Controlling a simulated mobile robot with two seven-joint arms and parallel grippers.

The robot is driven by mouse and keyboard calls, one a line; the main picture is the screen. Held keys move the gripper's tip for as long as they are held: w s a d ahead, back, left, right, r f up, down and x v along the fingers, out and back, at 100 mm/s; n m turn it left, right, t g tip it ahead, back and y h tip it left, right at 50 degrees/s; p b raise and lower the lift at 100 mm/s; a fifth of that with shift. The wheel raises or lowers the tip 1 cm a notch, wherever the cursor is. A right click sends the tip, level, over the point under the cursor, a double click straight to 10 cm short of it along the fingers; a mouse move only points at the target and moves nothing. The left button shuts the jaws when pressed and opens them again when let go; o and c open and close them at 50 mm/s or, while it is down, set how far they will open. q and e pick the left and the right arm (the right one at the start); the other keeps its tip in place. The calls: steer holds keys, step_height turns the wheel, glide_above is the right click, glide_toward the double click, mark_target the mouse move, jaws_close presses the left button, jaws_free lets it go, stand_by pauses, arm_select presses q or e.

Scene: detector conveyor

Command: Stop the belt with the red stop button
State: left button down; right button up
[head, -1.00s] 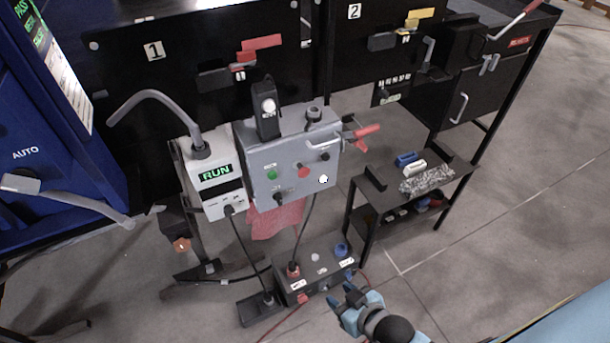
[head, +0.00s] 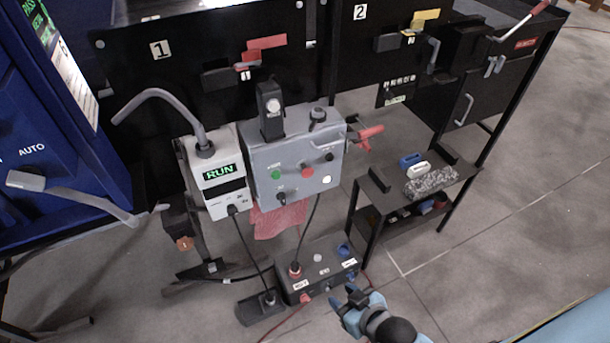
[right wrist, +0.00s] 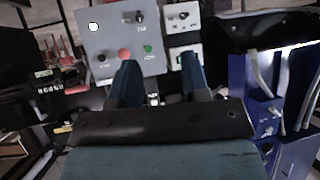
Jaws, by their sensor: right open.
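The white display unit (head: 218,172) beside the box reads RUN. My left gripper is not in view.
A black pedestal box (head: 318,270) with buttons stands on the floor below the control box. A small black table (head: 400,205) holds several items at right. A red-handled lever (head: 370,132) sticks out right of the box.

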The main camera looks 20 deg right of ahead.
steer(key=shift+c, duration=0.2)
stand_by(0.3)
